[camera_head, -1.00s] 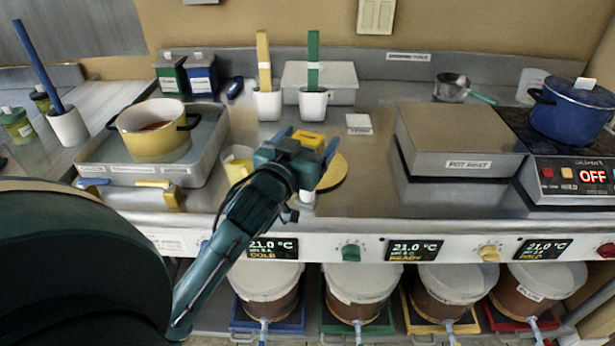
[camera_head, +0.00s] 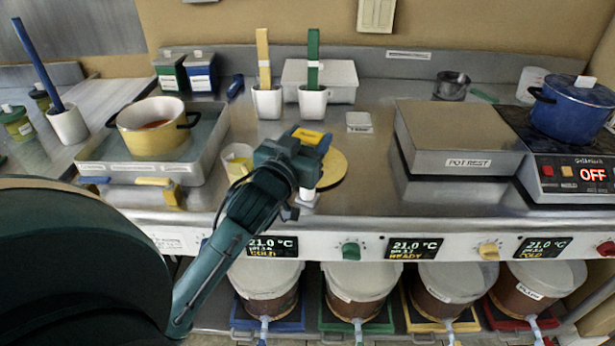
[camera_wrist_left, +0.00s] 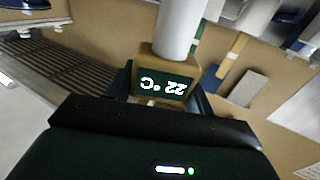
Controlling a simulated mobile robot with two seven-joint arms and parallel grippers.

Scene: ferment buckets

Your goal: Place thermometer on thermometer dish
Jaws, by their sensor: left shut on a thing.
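My left gripper (camera_head: 312,152) is shut on the thermometer (camera_head: 308,136), whose yellow-brown top shows between the fingers in the head view. In the left wrist view the thermometer (camera_wrist_left: 163,84) has a dark display reading 22 °C, upside down, and a thick white stem. A white piece shows below the gripper in the head view; I cannot tell for sure whether it is the stem. A small pale square dish (camera_head: 359,120) with an unreadable label, apparently the thermometer dish, lies empty on the counter, behind and right of the gripper. My right gripper is not in view.
A yellow disc (camera_head: 333,170) lies by the gripper. Two white cups (camera_head: 267,103) (camera_head: 313,102) with upright tools stand behind. A yellow pot (camera_head: 153,130) is at left, a pot rest block (camera_head: 458,135) at right. The counter between dish and block is clear.

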